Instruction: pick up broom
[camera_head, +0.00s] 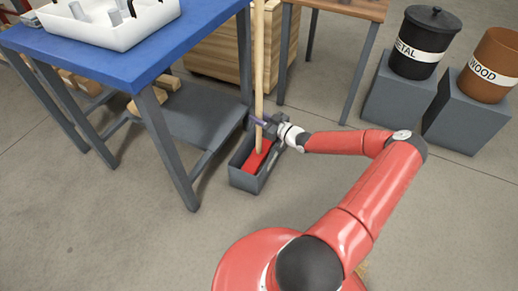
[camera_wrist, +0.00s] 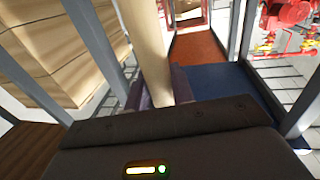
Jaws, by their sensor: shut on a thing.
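The broom has a pale wooden handle (camera_head: 259,70) and a red head (camera_head: 257,158). It stands upright with its head down in an open grey bin (camera_head: 243,180) on the floor, beside the blue table. My gripper (camera_head: 260,121) reaches in from the right and is shut on the lower part of the handle, just above the bin. In the wrist view the handle (camera_wrist: 147,45) rises large between the fingers (camera_wrist: 160,88). The broom head is hidden in that view.
A blue table (camera_head: 120,65) with a white tray (camera_head: 110,30) stands at left, its legs close to the bin. A wooden crate (camera_head: 215,55) is behind. Black METAL (camera_head: 420,58) and brown WOOD (camera_head: 492,75) barrels stand on grey blocks at right. Floor at front left is clear.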

